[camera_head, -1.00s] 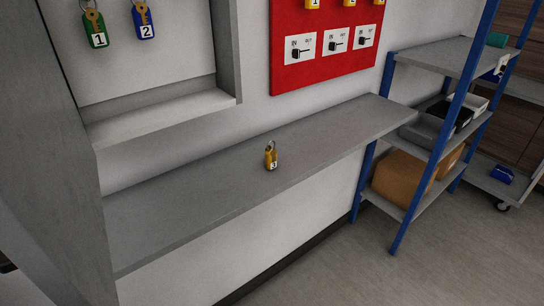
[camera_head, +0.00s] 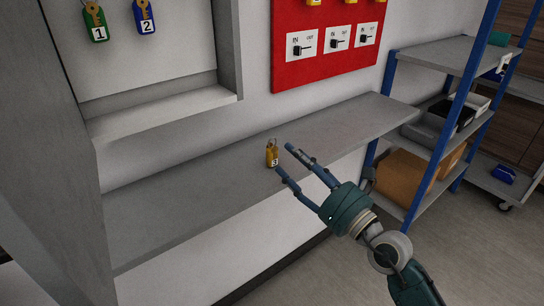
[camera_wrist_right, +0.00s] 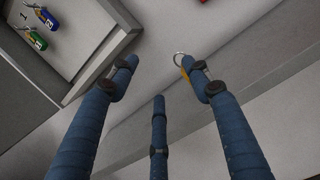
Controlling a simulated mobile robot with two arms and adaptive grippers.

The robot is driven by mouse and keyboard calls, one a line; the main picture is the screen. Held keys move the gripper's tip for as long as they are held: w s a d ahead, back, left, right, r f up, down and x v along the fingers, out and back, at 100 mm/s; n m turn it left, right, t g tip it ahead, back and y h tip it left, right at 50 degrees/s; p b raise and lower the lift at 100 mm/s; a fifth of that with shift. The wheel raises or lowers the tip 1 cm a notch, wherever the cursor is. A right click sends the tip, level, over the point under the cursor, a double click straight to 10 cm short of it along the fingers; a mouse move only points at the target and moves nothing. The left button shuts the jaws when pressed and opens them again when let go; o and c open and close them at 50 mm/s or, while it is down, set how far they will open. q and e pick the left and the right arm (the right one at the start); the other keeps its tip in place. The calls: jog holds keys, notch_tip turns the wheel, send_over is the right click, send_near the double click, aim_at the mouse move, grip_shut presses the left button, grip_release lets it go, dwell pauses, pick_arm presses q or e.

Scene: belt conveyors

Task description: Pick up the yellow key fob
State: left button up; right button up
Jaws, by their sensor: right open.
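The yellow key fob (camera_head: 271,156), marked 3 and with a metal ring on top, stands on the grey shelf (camera_head: 180,205). My right gripper (camera_head: 283,162) reaches in from the lower right, its fingers open and their tips just right of the fob. In the right wrist view the three blue fingers of the gripper (camera_wrist_right: 158,75) are spread. There the fob's ring and a sliver of yellow on the fob (camera_wrist_right: 184,70) show beside the right finger, which hides most of it. My left gripper is not in view.
A green fob (camera_head: 96,24) and a blue fob (camera_head: 144,18) hang in the recess at upper left. A red panel (camera_head: 320,70) with switches is on the wall. A blue-framed rack (camera_head: 440,130) with boxes stands right. The shelf's left part is clear.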

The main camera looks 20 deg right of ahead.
aim_at(272, 152)
jog(key=w+f+n, duration=0.1)
jog(key=w, duration=0.1)
jog(key=w+f+g, duration=0.1)
jog(key=w, duration=0.1)
jog(key=w+f+n+p, duration=0.1)
jog(key=w, duration=0.2)
jog(key=shift+a+f+n+g+h, duration=0.3)
jog(key=shift+a+f+g, duration=0.05)
jog(key=shift+f+g, duration=0.05)
jog(key=shift+w+a+r, duration=0.1)
jog(key=shift+w+r, duration=0.05)
jog(key=shift+w, duration=0.1)
jog(key=p+x, duration=0.1)
jog(key=x, duration=0.2)
jog(key=shift+w+a+r, duration=0.1)
jog(key=shift+w+a, duration=0.15)
jog(key=shift+a, duration=0.05)
jog(key=shift+w+a, duration=0.15)
jog(key=shift+w, duration=0.3)
jog(key=shift+s, duration=0.1)
jog(key=c, duration=1)
